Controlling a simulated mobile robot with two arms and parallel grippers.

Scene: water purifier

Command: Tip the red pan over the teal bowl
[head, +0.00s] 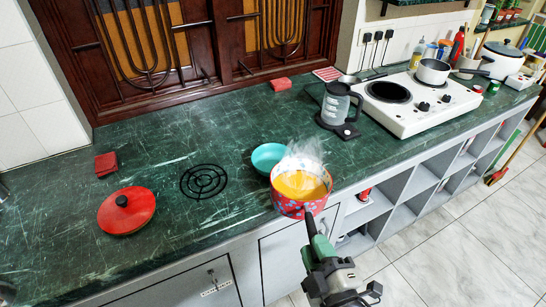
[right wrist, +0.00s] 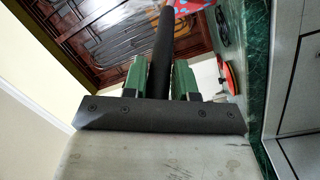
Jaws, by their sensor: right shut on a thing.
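The red pan (head: 291,209) has a patterned outer wall and holds steaming orange liquid (head: 300,185). It looks about level at the front edge of the counter; I cannot tell if it touches the counter. The teal bowl (head: 267,155) is just behind and left of the pan, which partly hides it. My right gripper (head: 318,240) is shut on the pan's dark handle, in front of the counter. In the right wrist view the green fingers (right wrist: 159,75) are on both sides of the handle (right wrist: 160,50), and a piece of the red pan (right wrist: 190,6) shows at the top. My left gripper is not in view.
A red lid (head: 127,210) and a black trivet (head: 204,181) are on the green counter (head: 165,135) to the left. A kettle (head: 339,105) and a white stove (head: 415,116) with a white pot (head: 433,72) stand to the right. Cabinets and open shelves lie below the front edge.

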